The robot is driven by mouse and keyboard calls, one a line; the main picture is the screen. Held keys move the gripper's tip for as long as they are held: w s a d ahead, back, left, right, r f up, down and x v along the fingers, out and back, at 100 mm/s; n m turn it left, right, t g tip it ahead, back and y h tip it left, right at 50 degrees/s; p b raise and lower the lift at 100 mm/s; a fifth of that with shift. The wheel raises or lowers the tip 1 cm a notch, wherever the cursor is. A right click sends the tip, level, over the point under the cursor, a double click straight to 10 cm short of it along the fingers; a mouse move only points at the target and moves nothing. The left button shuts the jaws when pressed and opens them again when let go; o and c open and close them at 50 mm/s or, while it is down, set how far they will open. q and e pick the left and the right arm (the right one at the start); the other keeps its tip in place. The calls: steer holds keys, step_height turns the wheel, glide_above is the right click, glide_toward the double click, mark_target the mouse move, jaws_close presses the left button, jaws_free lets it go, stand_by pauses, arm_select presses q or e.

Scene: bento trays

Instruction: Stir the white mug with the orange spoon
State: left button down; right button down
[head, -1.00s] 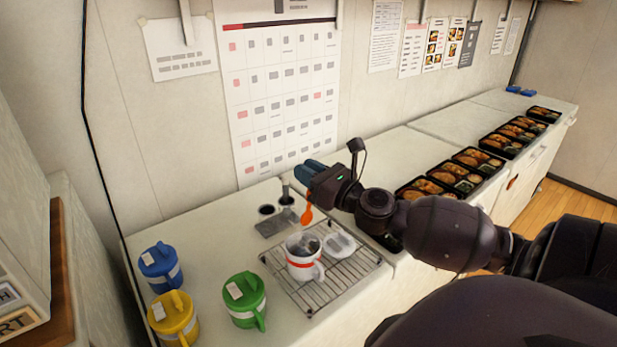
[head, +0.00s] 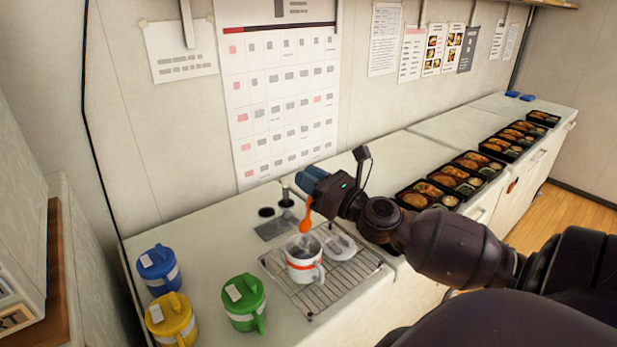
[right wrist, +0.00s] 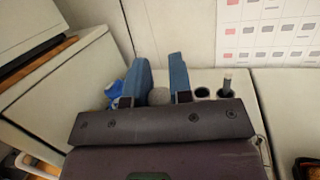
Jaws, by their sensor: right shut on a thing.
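My left gripper is not in view.
A pale lid (head: 342,246) lies on the wire rack (head: 325,294), right of the mug. Blue (head: 159,268), yellow (head: 172,318) and green (head: 244,301) lidded mugs stand at the left. A grey holder (head: 272,229) sits behind. Bento trays (head: 428,196) line the right counter.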

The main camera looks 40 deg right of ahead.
mark_target(307, 214)
steer(key=shift+s+f+b, duration=0.15)
steer(key=shift+f+b, duration=0.5)
steer(key=shift+f, duration=0.1)
steer(key=shift+s+d+f+b, duration=0.15)
steer(key=shift+s+f+b, duration=0.05)
steer(key=shift+f+b, duration=0.95)
steer(key=shift+w+f+b, duration=0.15)
steer(key=shift+f+b, duration=0.35)
steer(key=shift+f, duration=0.1)
steer(key=shift+w+f, duration=0.1)
steer(key=shift+f, duration=0.45)
steer(key=shift+w+a+f+b, duration=0.1)
steer(key=shift+f+b, duration=0.35)
steer(key=shift+f, duration=0.1)
steer(key=shift+w+a+f+b, duration=0.1)
steer(key=shift+f+b, duration=0.35)
steer(key=shift+f, duration=0.05)
steer(key=shift+w+f, duration=0.1)
steer(key=shift+f, duration=0.2)
